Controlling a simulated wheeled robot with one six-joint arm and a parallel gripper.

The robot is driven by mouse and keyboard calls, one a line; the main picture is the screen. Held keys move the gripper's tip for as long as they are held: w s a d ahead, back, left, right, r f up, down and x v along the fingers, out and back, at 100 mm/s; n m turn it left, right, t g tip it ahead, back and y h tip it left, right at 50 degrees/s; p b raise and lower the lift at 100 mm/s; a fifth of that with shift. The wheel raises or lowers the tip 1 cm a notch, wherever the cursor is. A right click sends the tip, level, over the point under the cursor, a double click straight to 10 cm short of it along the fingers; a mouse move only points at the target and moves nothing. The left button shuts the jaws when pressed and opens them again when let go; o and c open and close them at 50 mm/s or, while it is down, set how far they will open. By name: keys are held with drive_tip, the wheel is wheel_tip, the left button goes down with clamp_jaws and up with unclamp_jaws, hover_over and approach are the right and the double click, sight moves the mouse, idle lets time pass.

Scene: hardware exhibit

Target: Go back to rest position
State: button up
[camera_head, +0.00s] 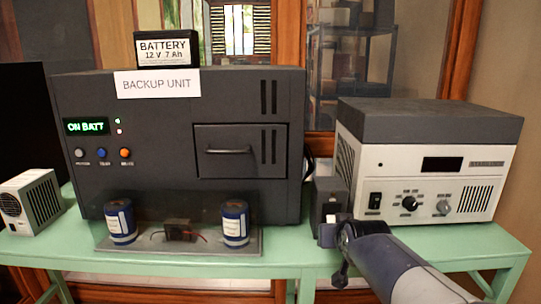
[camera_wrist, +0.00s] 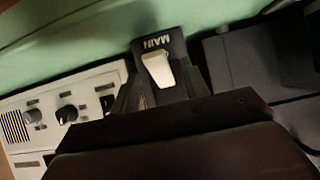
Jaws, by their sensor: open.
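My gripper (camera_head: 336,234) is at the front of a small dark switch box (camera_head: 328,191) between the two large units. In the wrist view the box carries the label "MAIN" (camera_wrist: 153,43) and a white lever (camera_wrist: 158,70). My open fingers (camera_wrist: 160,92) stand on either side of the lever, close to it. Whether they touch it I cannot tell. In the head view my gripper and wrist hide the lower part of the box.
The backup unit (camera_head: 180,180) reads "ON BATT", with a battery (camera_head: 166,50) on top. A white power supply (camera_head: 420,185) stands close on the right. A tray (camera_head: 150,246) with two blue cylinders lies in front. The green table (camera_head: 60,245) has little free room.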

drive_tip(key=shift+w+r+g+p, duration=0.1)
drive_tip(key=shift+r+g+p, duration=0.85)
drive_tip(key=shift+p, duration=2)
drive_tip(key=shift+r+g+p, duration=0.5)
drive_tip(key=shift+g+p, duration=0.75)
drive_tip(key=shift+p, duration=1.65)
drive_tip(key=p, duration=0.2)
drive_tip(key=r+g+p, duration=0.1)
drive_tip(key=p, duration=0.1)
drive_tip(key=shift+w+g, duration=0.2)
drive_tip(key=shift+g, duration=0.1)
drive_tip(key=shift+g+p, duration=0.3)
drive_tip(key=shift+p, duration=0.55)
drive_tip(key=shift+w+p, duration=0.1)
drive_tip(key=shift+p, duration=0.45)
drive_tip(key=shift+g, duration=0.3)
